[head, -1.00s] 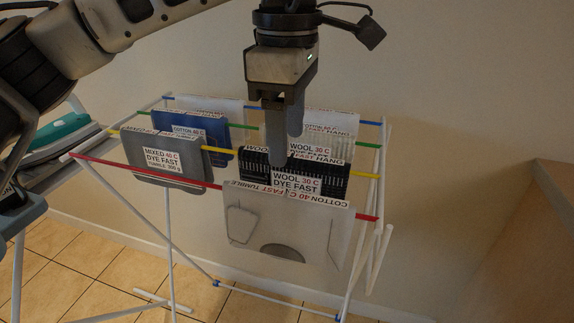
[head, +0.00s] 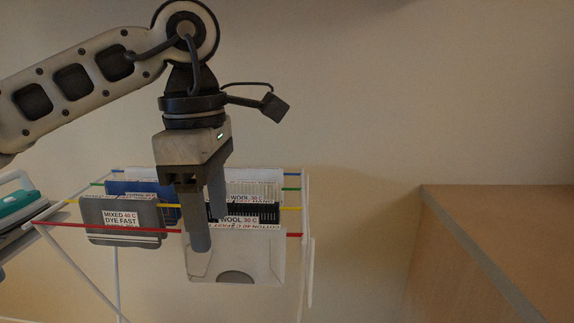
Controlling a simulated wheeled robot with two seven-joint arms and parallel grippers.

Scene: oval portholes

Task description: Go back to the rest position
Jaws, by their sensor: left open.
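My left gripper (head: 207,223) is open and empty, pointing down in front of the drying rack. Its fingers overlap the white cloth (head: 262,262) and the black striped cloth (head: 266,212) in the picture; I cannot tell whether they touch anything. The white cloth hangs on the red front bar and carries a cotton label. The black striped cloth behind it has a wool 30 C label. My right gripper is not in view.
The rack (head: 302,250) has blue, green, yellow and red bars. A grey cloth (head: 125,235) and a blue cloth (head: 168,212) hang at its left. A teal iron (head: 20,204) is at the left edge. A wooden unit (head: 490,255) stands at the right, with bare wall between.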

